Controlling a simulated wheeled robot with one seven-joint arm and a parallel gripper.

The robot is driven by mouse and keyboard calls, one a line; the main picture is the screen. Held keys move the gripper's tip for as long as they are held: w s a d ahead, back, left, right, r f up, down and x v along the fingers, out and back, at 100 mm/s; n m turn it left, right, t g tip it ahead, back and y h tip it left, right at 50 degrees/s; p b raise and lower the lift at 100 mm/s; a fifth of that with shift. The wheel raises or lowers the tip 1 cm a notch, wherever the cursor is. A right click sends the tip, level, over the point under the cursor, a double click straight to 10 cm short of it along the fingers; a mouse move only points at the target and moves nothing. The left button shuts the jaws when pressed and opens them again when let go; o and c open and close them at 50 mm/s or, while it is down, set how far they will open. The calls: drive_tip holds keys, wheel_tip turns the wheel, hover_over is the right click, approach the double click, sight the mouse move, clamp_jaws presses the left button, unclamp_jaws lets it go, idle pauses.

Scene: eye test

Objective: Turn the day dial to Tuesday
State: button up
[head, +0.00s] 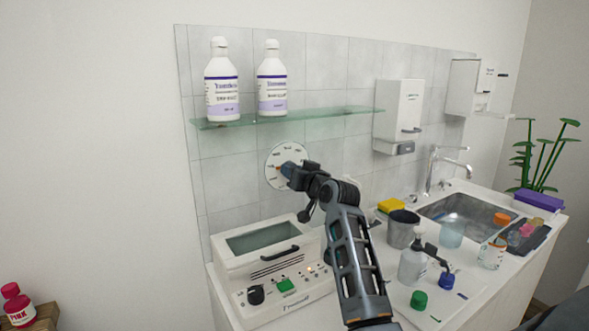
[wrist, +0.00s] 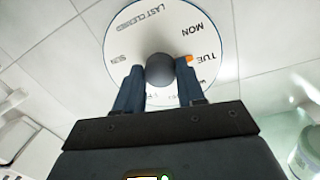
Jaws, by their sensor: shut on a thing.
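The day dial is a white round plate on the tiled wall, seen in the head view (head: 276,155) and the wrist view (wrist: 130,38). It reads LAST CLEANED at the top, with MON, TUE and SUN legible; the lower labels are partly hidden by my fingers. A grey knob (wrist: 160,68) stands at its centre. An orange pointer (wrist: 186,59) sticks out on the knob's right side, directed at TUE. My gripper (wrist: 157,80), also in the head view (head: 287,169), is shut on the knob, one dark finger on each side.
A glass shelf (head: 340,112) with two white bottles (head: 221,90) is above the dial. A white machine with a lid (head: 233,262) stands below.

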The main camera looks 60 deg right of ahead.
drive_tip(key=shift+m, duration=0.6)
drive_tip(key=o, duration=1)
drive_tip(key=shift+o, duration=0.2)
drive_tip(key=v, duration=0.7)
drive_tip(key=shift+s+a+b, duration=0.25)
drive_tip(key=shift+s+b, duration=0.1)
